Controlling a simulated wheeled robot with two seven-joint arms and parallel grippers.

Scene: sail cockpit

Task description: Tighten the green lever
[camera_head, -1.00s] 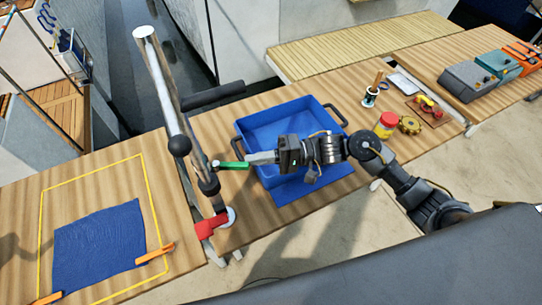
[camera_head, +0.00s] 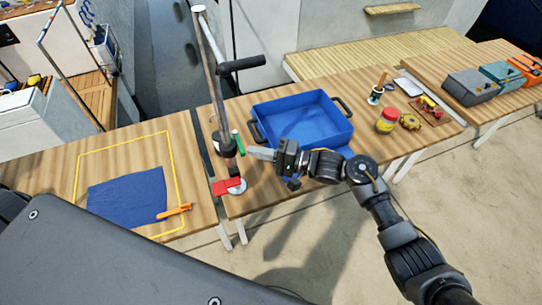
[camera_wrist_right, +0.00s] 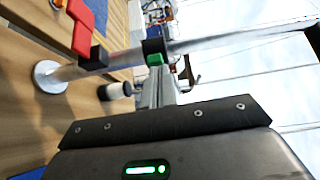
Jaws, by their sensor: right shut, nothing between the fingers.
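The green lever (camera_head: 239,143) sits low on an upright metal post (camera_head: 213,70), just above a red lever (camera_head: 230,186). It shows as a short, steep bar on the post's right side. In the right wrist view the green lever (camera_wrist_right: 155,59) is seen nearly end-on beside the post, just past my fingertips. My right gripper (camera_head: 252,153) is shut and empty, its tips pointing left at the lever's lower end. They are touching it or very close; I cannot tell which. My left gripper is not in view.
A blue tray (camera_head: 334,124) stands on the wooden bench right of the post. A black handle (camera_head: 241,65) sticks out from the post above. A blue cloth (camera_head: 125,190) lies on the left bench inside a yellow outline.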

